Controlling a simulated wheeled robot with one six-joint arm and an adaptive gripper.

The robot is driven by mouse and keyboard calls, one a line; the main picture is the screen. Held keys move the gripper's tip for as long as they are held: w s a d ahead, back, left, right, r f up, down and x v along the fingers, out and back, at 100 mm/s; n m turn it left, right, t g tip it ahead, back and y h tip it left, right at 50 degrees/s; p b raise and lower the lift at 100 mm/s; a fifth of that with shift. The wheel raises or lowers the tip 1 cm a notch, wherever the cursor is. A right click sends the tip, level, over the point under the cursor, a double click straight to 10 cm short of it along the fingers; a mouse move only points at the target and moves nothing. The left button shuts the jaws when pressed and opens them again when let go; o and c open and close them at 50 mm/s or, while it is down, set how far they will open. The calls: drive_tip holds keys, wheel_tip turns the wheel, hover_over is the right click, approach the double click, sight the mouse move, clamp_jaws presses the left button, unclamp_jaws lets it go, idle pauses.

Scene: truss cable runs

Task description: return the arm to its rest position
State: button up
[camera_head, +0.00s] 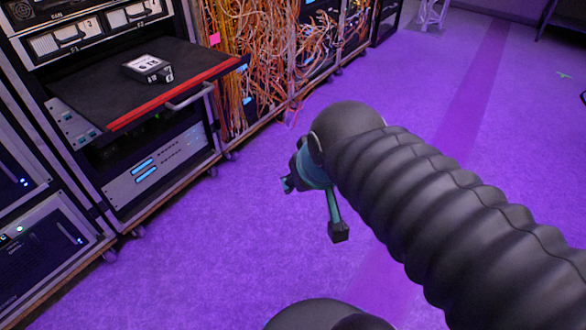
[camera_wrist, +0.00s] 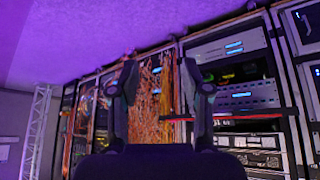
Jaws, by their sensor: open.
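My arm, in a dark ribbed sleeve, reaches in from the right in the head view. My gripper (camera_head: 312,210) hangs over open purple floor, partly hidden behind the arm's rounded end. In the wrist view my gripper (camera_wrist: 163,85) shows two dark fingers spread wide apart, with nothing between them but the distant racks. It is open and empty, and it touches nothing that I can see. The wrist picture is upside down, with the floor at its top.
A rack (camera_head: 165,170) at left has a pulled-out shelf (camera_head: 95,97) with a red front edge and a handle. A small black-and-white device (camera_head: 148,69) lies on it. Orange cables (camera_head: 262,50) hang from racks behind. The floor (camera_head: 240,245) is clear between racks and arm.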

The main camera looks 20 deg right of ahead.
drive_tip(key=s, duration=0.3)
drive_tip(key=shift+a+f+g, duration=0.3)
drive_tip(key=shift+f+g, duration=0.1)
drive_tip(key=shift+c, duration=0.5)
